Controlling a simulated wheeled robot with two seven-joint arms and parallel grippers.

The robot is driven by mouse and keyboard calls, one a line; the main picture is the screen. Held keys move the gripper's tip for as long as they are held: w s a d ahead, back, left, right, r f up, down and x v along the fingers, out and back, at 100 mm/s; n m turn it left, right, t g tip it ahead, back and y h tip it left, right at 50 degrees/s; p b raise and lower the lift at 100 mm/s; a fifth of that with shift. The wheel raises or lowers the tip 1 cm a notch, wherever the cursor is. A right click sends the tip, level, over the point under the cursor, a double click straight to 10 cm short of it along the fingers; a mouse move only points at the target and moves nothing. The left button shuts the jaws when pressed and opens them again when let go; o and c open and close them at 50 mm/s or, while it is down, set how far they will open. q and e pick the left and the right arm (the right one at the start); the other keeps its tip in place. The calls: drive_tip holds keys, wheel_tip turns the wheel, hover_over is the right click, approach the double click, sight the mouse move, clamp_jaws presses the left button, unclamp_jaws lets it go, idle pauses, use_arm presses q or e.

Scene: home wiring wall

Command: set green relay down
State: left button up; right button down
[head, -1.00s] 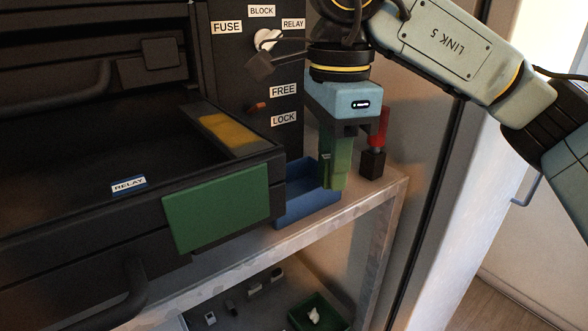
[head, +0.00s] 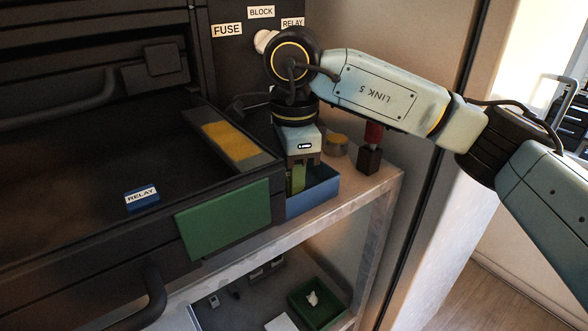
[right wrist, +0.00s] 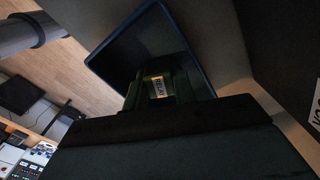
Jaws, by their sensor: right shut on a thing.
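My right gripper (head: 301,166) points down over the blue tray (head: 322,199) and is shut on the green relay (head: 297,181). The relay's lower part is hidden behind the tray's front wall, so I cannot tell whether it touches the tray floor. In the right wrist view the green relay (right wrist: 158,90), with a white RELAY label, is between the fingers and the blue tray's rim (right wrist: 112,45) shows around and beyond it. My left gripper is not in view.
An open dark drawer (head: 90,215) with a green front plate (head: 223,218) stands left of the tray and holds a blue RELAY-labelled block (head: 142,199). A red-topped dark post (head: 370,158) and a round yellow-topped piece (head: 336,144) stand right of the gripper. A green bin (head: 318,304) is below.

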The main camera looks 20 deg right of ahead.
drive_tip(key=shift+f+b, duration=0.2)
drive_tip(key=shift+b, duration=0.1)
drive_tip(key=c, duration=1.4)
unclamp_jaws()
drive_tip(key=shift+r, duration=0.1)
wheel_tip(320, 180, up, 12)
drive_tip(key=shift+r, duration=0.15)
